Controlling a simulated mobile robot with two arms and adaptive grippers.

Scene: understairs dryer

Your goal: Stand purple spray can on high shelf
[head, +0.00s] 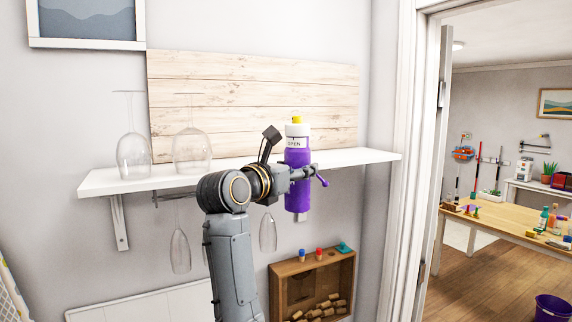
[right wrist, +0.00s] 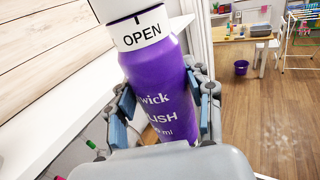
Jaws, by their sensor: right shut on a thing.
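The purple spray can (head: 298,160) has a white collar marked OPEN and a yellow top. My right gripper (head: 304,175) is shut around its body and holds it upright. In the right wrist view the can (right wrist: 160,95) sits between the two finger pads of my right gripper (right wrist: 165,108). The white high shelf (head: 365,157) runs along the wall. In the head view the can overlaps the shelf's front edge, with its lower part showing below the shelf level, so it appears to be in front of the shelf. My left gripper is not in view.
Two upside-down wine glasses (head: 133,150) (head: 192,150) stand at the shelf's left; the shelf's right part looks clear. More glasses (head: 268,233) hang beneath. A wooden box (head: 290,285) with corks is below. A door frame (head: 402,160) rises at the right.

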